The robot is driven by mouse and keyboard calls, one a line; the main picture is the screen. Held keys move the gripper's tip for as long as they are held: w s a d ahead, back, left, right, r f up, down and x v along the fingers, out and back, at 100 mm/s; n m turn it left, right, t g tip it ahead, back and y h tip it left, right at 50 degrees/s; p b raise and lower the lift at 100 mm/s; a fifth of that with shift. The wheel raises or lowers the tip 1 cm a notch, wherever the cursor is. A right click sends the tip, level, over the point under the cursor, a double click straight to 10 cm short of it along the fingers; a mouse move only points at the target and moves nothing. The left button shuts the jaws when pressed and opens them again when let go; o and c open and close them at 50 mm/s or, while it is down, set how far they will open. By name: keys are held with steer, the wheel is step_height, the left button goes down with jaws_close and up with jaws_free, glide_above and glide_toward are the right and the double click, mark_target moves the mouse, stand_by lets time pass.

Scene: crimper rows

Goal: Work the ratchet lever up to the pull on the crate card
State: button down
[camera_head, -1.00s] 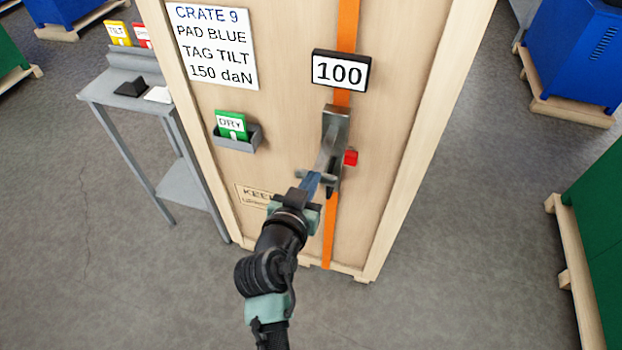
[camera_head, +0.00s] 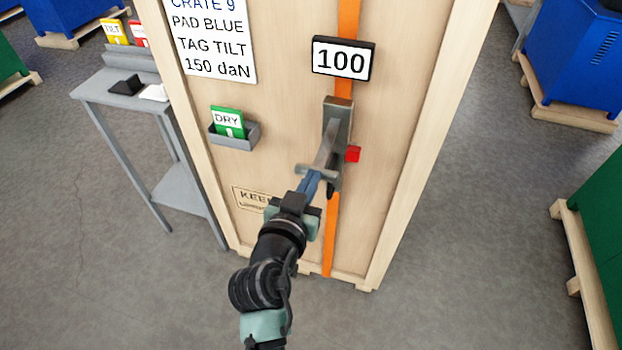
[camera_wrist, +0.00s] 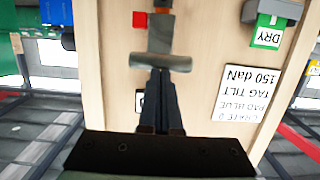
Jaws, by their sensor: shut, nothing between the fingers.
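The ratchet (camera_head: 338,120) sits on the orange strap (camera_head: 349,22) on the crate's front. Its grey lever (camera_head: 326,148) stands out from the crate and ends in a crossbar handle (camera_head: 317,171). My gripper (camera_head: 314,176) is shut and empty, with its fingertips at the crossbar. The wrist view shows the crossbar (camera_wrist: 160,63) just past the fingertips (camera_wrist: 159,72); I cannot tell whether they touch. The display (camera_head: 343,60) above reads 100. The crate card (camera_head: 212,40) shows PAD BLUE, TAG TILT and 150 daN, with its top line partly cut off.
A red button-like block (camera_head: 353,154) sits right of the ratchet. A grey holder (camera_head: 235,136) with a green DRY tag (camera_head: 228,121) is on the left. A grey stand (camera_head: 95,90) holds a black and a white pad, with yellow and red tags behind. Floor is open right of the crate.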

steer(key=w+f+t+b, duration=0.1)
steer(key=f+b, duration=0.3)
steer(key=b, duration=0.8)
steer(key=w+d+f+t+h+b, duration=0.1)
steer(key=f+t+b, duration=0.2)
steer(key=b, duration=1)
steer(key=w+f+t+h+b, duration=0.1)
steer(key=f+b, duration=0.4)
steer(key=b, duration=0.8)
steer(key=shift+w+d+f+t, duration=0.15)
steer(key=shift+w+f+t, duration=0.15)
steer(key=shift+t, duration=0.4)
steer(key=shift+w, duration=0.1)
